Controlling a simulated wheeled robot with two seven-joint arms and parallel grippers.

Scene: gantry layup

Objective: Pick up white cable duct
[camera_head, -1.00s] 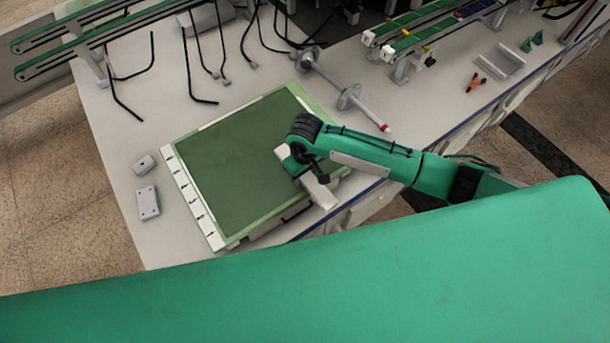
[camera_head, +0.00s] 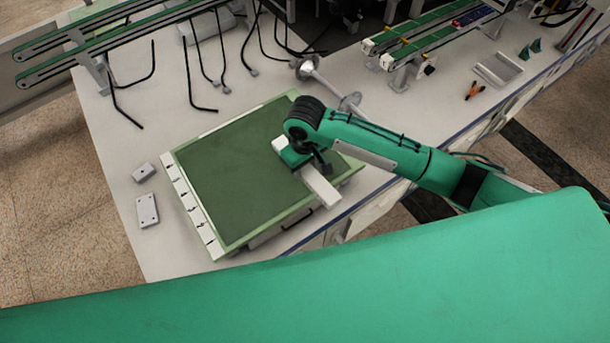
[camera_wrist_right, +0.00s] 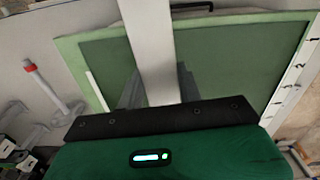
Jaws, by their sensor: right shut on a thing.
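The white cable duct (camera_head: 321,188) is a straight, plain white bar. In the head view it lies slantwise over the right part of the green board (camera_head: 228,175), with its near end reaching toward the board's front right edge. My right gripper (camera_head: 304,168) is shut on the duct near its middle and partly hides it. In the right wrist view the duct (camera_wrist_right: 148,45) runs up from between the two grey fingers (camera_wrist_right: 160,90) and out of the top of the picture. The gap between duct and board cannot be told exactly. My left gripper is not in view.
A strip with black marks (camera_head: 196,215) edges the board's left side. Two grey blocks (camera_head: 147,210) lie left of it. A grey spindle with discs (camera_head: 325,82) lies behind the board. Black bent rods (camera_head: 193,75) hang at the back left. Green conveyors (camera_head: 430,28) stand at the back right.

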